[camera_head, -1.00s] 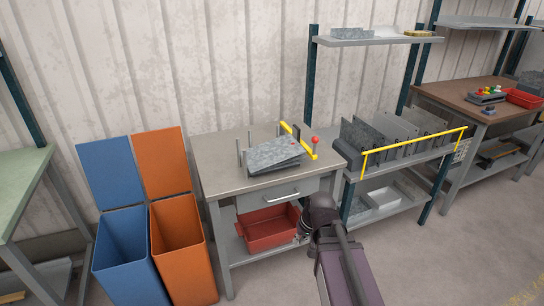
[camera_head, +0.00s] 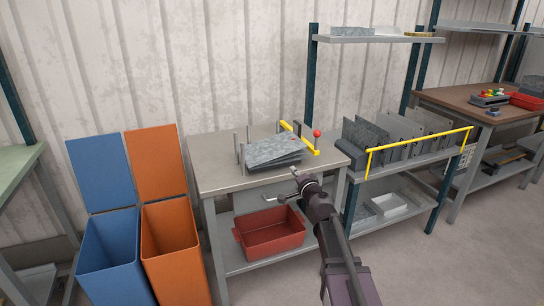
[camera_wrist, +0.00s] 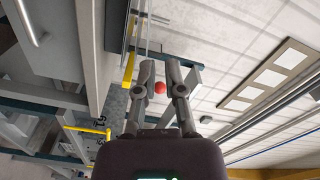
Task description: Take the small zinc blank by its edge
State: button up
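A stack of grey, mottled zinc sheets (camera_head: 273,151) lies slightly fanned on the grey worktable (camera_head: 222,176), between thin upright posts and a yellow bar (camera_head: 299,137). I cannot tell which sheet is the small blank. My gripper (camera_head: 296,185) is in front of the table's front edge, by the drawer, apart from the stack and holding nothing. In the wrist view my gripper (camera_wrist: 160,66) shows two fingers spread with an empty gap. No sheet lies between them.
A red knob (camera_head: 317,133) stands at the yellow bar's right; it also shows in the wrist view (camera_wrist: 159,88). A rack of upright sheets with a yellow rail (camera_head: 420,147) is to the right. Blue (camera_head: 112,262) and orange bins (camera_head: 172,240) stand left. A red tray (camera_head: 270,236) sits below.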

jog(key=shift+w+d+f+m+t+h+b, duration=0.15)
jog(key=shift+w+d+f+m+h+b, duration=0.15)
jog(key=shift+d+m+h, duration=0.3)
jog(key=shift+w+d+f+m+t+h+b, duration=0.2)
jog(key=shift+w+d+m+h, duration=0.25)
jog(key=shift+d+m, duration=0.25)
jog(key=shift+w+d+f+m+t+h+b, duration=0.2)
jog(key=shift+w+d+m+h, duration=0.15)
jog(key=shift+d+m+h, duration=0.3)
jog(key=shift+w+a, duration=0.1)
jog(key=shift+w+a+r, duration=0.1)
jog(key=shift+w+a, duration=0.05)
jog(key=shift+w, duration=1.25)
jog(key=shift+w+a, duration=0.2)
jog(key=shift+w, duration=1.2)
jog(key=shift+w+a+r, duration=0.1)
jog(key=shift+w+a, duration=0.05)
jog(key=shift+w, duration=1.25)
jog(key=shift+w+a+r+p, duration=0.1)
jog(key=shift+w+a+p, duration=0.1)
jog(key=shift+w, duration=1.1)
jog(key=shift+w+a+r+p, duration=0.1)
jog(key=shift+w+p, duration=0.1)
jog(key=shift+w, duration=1.1)
grip_shut()
